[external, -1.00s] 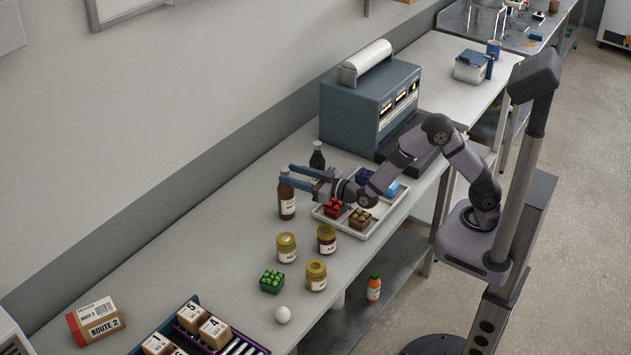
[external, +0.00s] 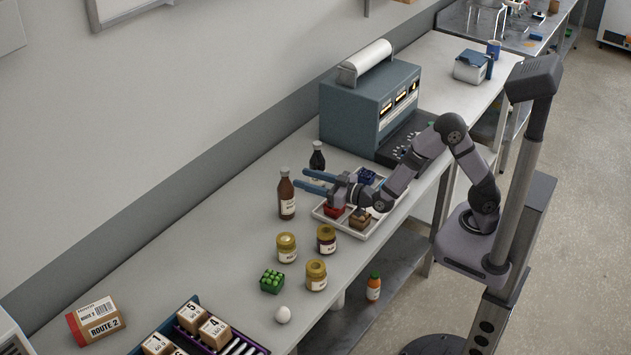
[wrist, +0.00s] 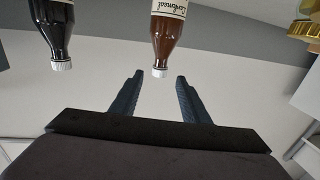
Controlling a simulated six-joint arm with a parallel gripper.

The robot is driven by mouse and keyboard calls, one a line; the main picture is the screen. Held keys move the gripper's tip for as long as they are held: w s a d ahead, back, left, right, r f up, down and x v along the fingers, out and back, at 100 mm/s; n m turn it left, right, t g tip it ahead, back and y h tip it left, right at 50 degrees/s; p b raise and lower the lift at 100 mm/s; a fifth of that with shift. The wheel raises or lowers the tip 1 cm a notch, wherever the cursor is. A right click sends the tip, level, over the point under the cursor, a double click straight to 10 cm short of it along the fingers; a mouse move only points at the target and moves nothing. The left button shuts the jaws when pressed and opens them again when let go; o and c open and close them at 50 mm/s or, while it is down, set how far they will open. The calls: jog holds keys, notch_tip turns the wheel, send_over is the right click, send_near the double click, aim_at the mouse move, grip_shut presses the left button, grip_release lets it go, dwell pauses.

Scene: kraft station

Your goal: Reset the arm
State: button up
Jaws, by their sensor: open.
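My gripper (external: 314,182) is open, with its two blue fingers (wrist: 157,95) apart and nothing between them. It is held above the bench, over the back left side of the white tray (external: 372,229). The brown bottle (external: 287,198) stands upright just left of the fingertips. In the wrist view the brown bottle (wrist: 167,30) is beyond the fingertips and apart from them. A dark bottle (external: 318,160) stands behind my gripper, and it also shows in the wrist view (wrist: 55,25).
The tray holds a red punnet (external: 334,210), a brown-filled punnet (external: 360,220) and blue items. Several jars (external: 286,247), a green punnet (external: 271,281) and an egg (external: 283,314) stand in front. A blue-grey machine (external: 350,118) is behind. Free bench lies to the left.

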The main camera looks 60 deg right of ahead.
jog(key=shift+d, duration=0.1)
jog(key=s+d+f+g, duration=0.2)
jog(key=d+g, duration=0.1)
jog(key=s+d+f+g+p, duration=0.1)
jog(key=s+d+f+g, duration=0.1)
jog(key=d+g, duration=0.1)
jog(key=s+d+f+g+p, duration=0.1)
jog(key=s+d+f+g, duration=0.1)
jog(key=d, duration=0.1)
jog(key=shift+s+f+n+g, duration=0.2)
jog(key=shift+s+n+g, duration=0.1)
jog(key=shift+s+g, duration=0.1)
jog(key=s+d+f+g+h, duration=0.1)
jog(key=s+d, duration=0.3)
jog(key=s+d+m+g+h+p, duration=0.1)
jog(key=s+d+g, duration=0.1)
jog(key=s+d, duration=0.2)
jog(key=s+d+f+g+h, duration=0.1)
jog(key=s+d+g, duration=0.1)
jog(key=s+d, duration=0.3)
jog(key=shift+d+f+p, duration=0.3)
jog(key=shift+d+f, duration=0.05)
jog(key=shift+d, duration=0.1)
jog(key=s+d+f+m+g, duration=0.1)
jog(key=s+f+g, duration=0.2)
jog(key=s, duration=0.5)
jog(key=shift+s+d+f+g, duration=0.15)
jog(key=shift+d+f+g, duration=0.15)
jog(key=shift+d+g, duration=0.15)
